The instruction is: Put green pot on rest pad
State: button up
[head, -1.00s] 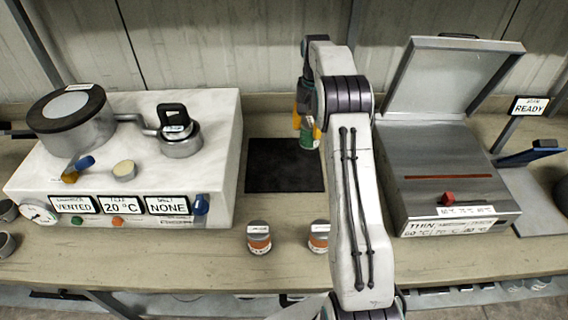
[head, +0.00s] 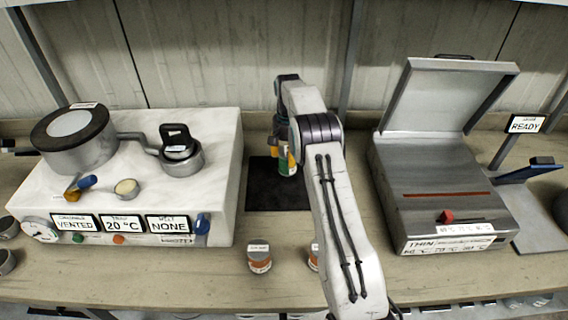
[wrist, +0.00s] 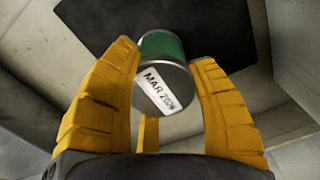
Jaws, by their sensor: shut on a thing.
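The green pot (head: 287,170) is a small can with a green band and a metal lid, partly hidden behind my gripper in the head view. The rest pad appears to be the black mat (head: 262,192) on the bench. The pot is over or at the mat's right part; I cannot tell whether it touches.
A white vacuum unit (head: 120,180) with a round chamber stands left of the mat. A metal box with an open lid (head: 435,190) stands right. Two orange-banded pots, one (head: 259,259) clear and one (head: 314,257) partly behind my arm, stand in front.

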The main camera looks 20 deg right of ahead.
aim_at(284, 165)
jog(key=shift+w+a+f, duration=0.2)
jog(key=shift+a+f, duration=0.15)
jog(key=shift+a, duration=0.15)
jog(key=shift+f+p, duration=0.6)
jog(key=shift+f, duration=1.35)
jog(key=shift+f, duration=0.2)
jog(key=o, duration=1.2)
jog(key=shift+r, duration=0.15)
